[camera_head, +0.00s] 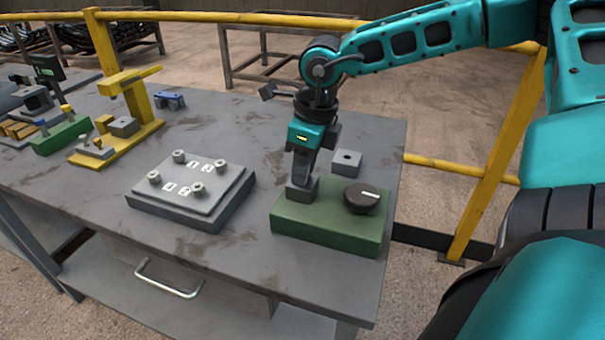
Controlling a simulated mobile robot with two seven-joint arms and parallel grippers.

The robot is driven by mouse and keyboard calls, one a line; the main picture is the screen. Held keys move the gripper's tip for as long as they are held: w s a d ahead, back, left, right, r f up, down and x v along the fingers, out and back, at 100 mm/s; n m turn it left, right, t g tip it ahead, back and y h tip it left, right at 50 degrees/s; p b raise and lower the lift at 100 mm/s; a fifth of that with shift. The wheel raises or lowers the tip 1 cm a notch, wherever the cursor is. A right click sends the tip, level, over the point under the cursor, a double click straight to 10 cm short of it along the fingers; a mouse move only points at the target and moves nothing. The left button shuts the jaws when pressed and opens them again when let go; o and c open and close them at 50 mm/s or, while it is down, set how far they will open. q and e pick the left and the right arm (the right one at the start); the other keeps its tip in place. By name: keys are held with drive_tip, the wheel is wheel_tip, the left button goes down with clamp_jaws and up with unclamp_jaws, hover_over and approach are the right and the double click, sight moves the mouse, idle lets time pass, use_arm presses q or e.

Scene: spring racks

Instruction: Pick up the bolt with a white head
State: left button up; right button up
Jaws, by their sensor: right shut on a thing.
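My right gripper (302,180) points down at a small grey block (301,194) at the left of the green base (330,236). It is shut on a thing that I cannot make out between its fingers. No clearly white bolt head shows. Several bolts with grey heads, one of them a front bolt (197,190), stand upright near the corners of a grey plate (168,202) with small number labels, left of the gripper. My left gripper is not in view.
A black round knob (361,198) sits on the green base. A grey block with a hole (346,161) is behind it. A yellow stand (130,120) and a blue part (169,101) are farther left. The table front (225,260) is clear.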

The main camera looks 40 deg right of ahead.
clamp_jaws()
